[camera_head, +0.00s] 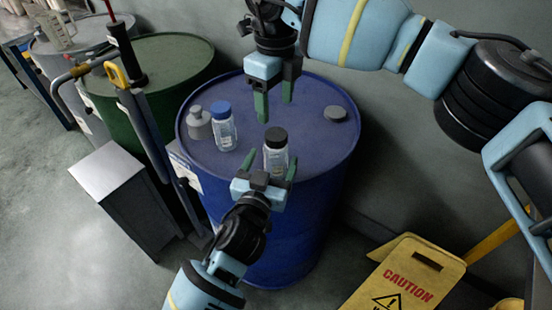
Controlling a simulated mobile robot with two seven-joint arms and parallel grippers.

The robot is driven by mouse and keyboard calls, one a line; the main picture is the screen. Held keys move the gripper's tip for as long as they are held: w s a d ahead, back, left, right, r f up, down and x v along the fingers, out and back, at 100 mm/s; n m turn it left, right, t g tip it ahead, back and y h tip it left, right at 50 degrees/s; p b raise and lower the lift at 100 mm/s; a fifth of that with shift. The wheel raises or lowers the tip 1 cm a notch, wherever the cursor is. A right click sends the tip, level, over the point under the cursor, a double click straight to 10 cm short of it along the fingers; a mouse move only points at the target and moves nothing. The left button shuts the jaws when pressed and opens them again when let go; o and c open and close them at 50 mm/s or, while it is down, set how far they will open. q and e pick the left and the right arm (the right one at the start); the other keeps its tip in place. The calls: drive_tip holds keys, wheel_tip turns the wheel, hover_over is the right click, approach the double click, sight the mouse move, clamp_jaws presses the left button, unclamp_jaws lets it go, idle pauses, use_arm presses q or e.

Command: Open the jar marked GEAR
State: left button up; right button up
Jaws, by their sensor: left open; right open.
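On the blue drum stand a clear jar with a black lid (276,152), a clear jar with a blue lid (223,126) and a grey bottle (198,123). I cannot read GEAR on any of them at this size. My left gripper (268,165) is open, with its green fingers on either side of the black-lidded jar's lower part; I cannot tell whether they touch it. My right gripper (275,108) is open and empty, pointing down above and behind the black lid. The black-lidded jar is upright with its lid on.
The blue drum (318,180) has a dark cap (336,114) at its right rear. A green drum (170,62) with a hand pump (125,55) stands left, beside a grey cabinet (125,190). A yellow caution sign (408,280) stands at lower right.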

use_arm(q)
drive_tip(key=shift+x, duration=1.85)
clamp_jaws()
use_arm(e)
drive_tip(key=m, duration=0.6)
drive_tip(key=shift+m, duration=0.3)
drive_tip(key=m, duration=1.2)
drive_tip(key=shift+m, duration=0.3)
drive_tip(key=m, duration=0.4)
drive_tip(key=shift+m, duration=0.3)
drive_tip(key=m, duration=0.3)
drive_tip(key=shift+f, duration=0.15)
